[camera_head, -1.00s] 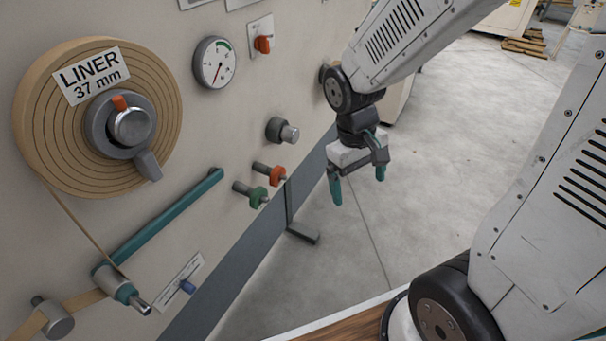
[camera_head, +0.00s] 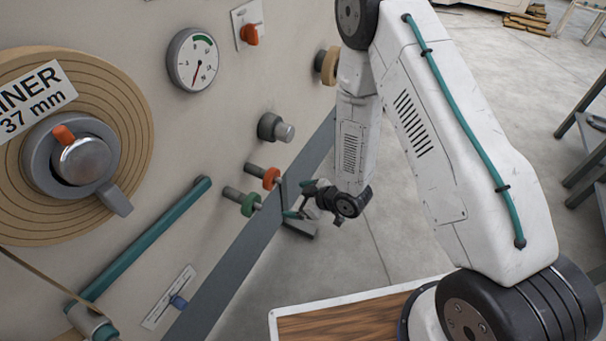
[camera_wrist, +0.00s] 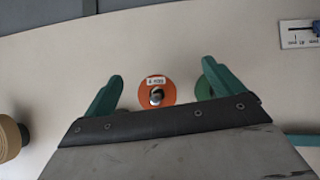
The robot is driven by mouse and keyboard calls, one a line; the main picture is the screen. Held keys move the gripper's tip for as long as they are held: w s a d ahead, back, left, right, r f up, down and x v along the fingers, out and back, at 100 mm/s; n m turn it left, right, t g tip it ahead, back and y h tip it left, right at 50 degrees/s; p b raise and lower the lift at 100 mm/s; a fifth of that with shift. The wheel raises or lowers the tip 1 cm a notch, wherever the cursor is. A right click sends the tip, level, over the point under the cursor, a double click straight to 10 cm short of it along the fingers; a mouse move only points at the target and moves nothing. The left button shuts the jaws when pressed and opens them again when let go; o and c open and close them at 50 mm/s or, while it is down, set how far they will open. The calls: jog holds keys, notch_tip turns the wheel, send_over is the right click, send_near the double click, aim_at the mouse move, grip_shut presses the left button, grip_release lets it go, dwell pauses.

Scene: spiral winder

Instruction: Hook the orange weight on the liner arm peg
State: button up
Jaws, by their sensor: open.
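The orange weight (camera_head: 271,179) hangs on a metal post on the machine panel. In the wrist view the orange weight (camera_wrist: 143,97) is a round disc with a small label and a metal post end in its middle. My gripper (camera_head: 297,199) is open just right of it and apart from it; in the wrist view my gripper (camera_wrist: 162,74) has its teal fingers on either side of the disc. The teal liner arm (camera_head: 150,240) slopes down-left to a metal roller (camera_head: 93,326) cut by the bottom edge. Its peg is not clearly visible.
A green weight (camera_head: 250,204) sits on a post close beside the orange one; in the wrist view the right finger partly covers the green weight (camera_wrist: 199,92). A grey knob (camera_head: 272,128) stands out above. The liner roll (camera_head: 130,115) is at left.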

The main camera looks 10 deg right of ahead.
aim_at(280, 180)
jog(key=r, duration=0.1)
jog(key=w+a+r+t+y, duration=0.1)
jog(key=r, duration=0.1)
jog(key=w+a+r+t+y, duration=0.1)
jog(key=shift+w+r+n, duration=0.25)
jog(key=shift+r+n, duration=0.15)
jog(key=shift+w, duration=0.25)
jog(key=shift+x, duration=3.6)
jog(key=shift+r, duration=0.1)
jog(key=shift+w, duration=0.1)
jog(key=c, duration=1.8)
jog(key=shift+d, duration=0.1)
